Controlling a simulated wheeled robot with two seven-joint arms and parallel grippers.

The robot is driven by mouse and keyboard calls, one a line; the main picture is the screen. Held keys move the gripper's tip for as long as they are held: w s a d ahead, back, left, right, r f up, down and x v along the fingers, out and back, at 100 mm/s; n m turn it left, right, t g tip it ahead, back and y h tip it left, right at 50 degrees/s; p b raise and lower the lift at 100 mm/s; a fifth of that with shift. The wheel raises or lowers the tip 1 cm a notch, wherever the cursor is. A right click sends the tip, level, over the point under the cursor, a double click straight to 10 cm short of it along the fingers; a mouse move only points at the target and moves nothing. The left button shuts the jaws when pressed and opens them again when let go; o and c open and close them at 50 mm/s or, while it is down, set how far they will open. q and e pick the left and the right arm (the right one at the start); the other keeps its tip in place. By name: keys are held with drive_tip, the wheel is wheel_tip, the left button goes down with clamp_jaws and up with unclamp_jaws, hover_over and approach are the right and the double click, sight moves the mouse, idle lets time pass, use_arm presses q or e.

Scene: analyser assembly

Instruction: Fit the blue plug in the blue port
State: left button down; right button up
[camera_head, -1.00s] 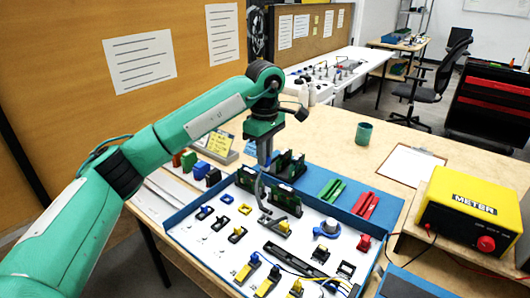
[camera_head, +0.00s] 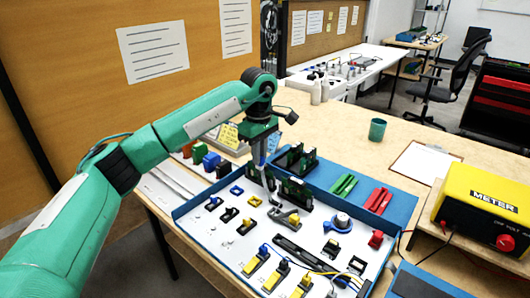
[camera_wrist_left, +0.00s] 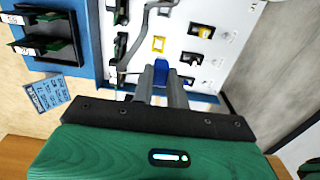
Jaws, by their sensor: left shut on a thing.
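My left gripper (camera_head: 260,166) is above the board's back left part, fingers pointing down. In the left wrist view its fingers (camera_wrist_left: 161,82) are shut on the blue plug (camera_wrist_left: 160,72), which looks solid blue and clear of the board. The plug is hard to make out in the head view. A blue square outline (camera_head: 237,190) and a yellow one (camera_head: 255,200) lie on the board near the gripper. A dark port (camera_head: 215,203) at the board's left shows blue edges in the wrist view (camera_wrist_left: 189,80); I take it for the blue port. My right gripper is not in view.
The blue-edged tray (camera_head: 183,222) holds black ports, several yellow plugs, and a grey curved part (camera_head: 283,216) close to the gripper. Upright dark-green cards (camera_head: 293,192) stand right beside the fingers. A yellow meter (camera_head: 487,205) stands at the right.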

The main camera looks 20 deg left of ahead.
use_arm(q)
drive_tip(key=w+a+f+b, duration=0.3)
drive_tip(key=a+f, duration=0.6)
drive_tip(key=shift+w+a+f, duration=0.25)
drive_tip(key=shift+a, duration=0.05)
idle(0.6)
drive_tip(key=shift+f, duration=0.1)
drive_tip(key=shift+f+b, duration=0.6)
drive_tip(key=shift+f, duration=0.7)
drive_tip(key=shift+f, duration=0.3)
drive_tip(key=shift+f, duration=0.45)
drive_tip(key=shift+f+b, duration=0.3)
drive_tip(key=shift+f, duration=0.15)
idle(0.4)
drive_tip(key=c, duration=1)
unclamp_jaws()
drive_tip(key=shift+r, duration=0.1)
